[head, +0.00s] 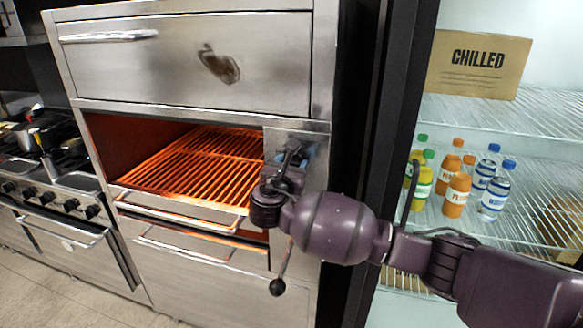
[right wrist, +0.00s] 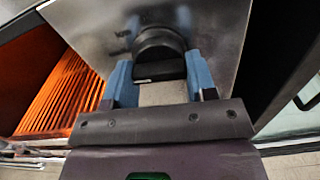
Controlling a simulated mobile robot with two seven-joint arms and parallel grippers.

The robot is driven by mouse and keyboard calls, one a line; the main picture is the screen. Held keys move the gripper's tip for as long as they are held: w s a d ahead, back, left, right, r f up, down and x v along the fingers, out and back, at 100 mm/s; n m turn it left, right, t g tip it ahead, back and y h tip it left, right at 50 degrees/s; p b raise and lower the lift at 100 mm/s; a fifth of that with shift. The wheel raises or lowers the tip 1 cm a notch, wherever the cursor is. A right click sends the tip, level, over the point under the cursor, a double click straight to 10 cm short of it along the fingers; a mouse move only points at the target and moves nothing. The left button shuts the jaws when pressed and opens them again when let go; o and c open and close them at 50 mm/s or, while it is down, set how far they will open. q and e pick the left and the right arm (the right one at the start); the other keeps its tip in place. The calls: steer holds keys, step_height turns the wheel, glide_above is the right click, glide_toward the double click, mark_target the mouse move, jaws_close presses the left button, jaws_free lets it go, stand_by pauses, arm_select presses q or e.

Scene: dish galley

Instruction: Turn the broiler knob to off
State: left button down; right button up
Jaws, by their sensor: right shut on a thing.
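The broiler (head: 190,165) is a steel unit whose open cavity glows orange over a slatted grate. Its black round knob (right wrist: 158,40) is on the steel panel right of the cavity, seen in the right wrist view. My right gripper (head: 293,155) is at that panel, and its blue fingers (right wrist: 160,72) are shut on the knob's two sides. In the head view the gripper mostly hides the knob. Small dark marks sit left of the knob in the wrist view; I cannot read them. My left gripper is not in view.
A lever with a black ball end (head: 277,287) hangs below the gripper. A steel drawer (head: 180,60) is above the cavity. A stove (head: 50,170) stands at left.

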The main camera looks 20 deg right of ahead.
steer(key=m+b, duration=0.1)
steer(key=m, duration=0.3)
steer(key=shift+a+f+m, duration=0.1)
steer(key=shift+m, duration=0.2)
steer(key=m, duration=0.2)
steer(key=shift+m+b, duration=0.4)
steer(key=m+b, duration=0.1)
steer(key=m, duration=0.3)
steer(key=shift+w+m, duration=0.1)
steer(key=shift+m, duration=0.2)
steer(key=m+b, duration=0.2)
steer(key=m, duration=0.1)
steer(key=shift+m, duration=0.3)
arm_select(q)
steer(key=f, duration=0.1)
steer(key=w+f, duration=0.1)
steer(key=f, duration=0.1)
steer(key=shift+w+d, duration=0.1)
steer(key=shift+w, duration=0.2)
arm_select(e)
steer(key=shift+r+m, duration=0.2)
steer(key=shift+m, duration=0.3)
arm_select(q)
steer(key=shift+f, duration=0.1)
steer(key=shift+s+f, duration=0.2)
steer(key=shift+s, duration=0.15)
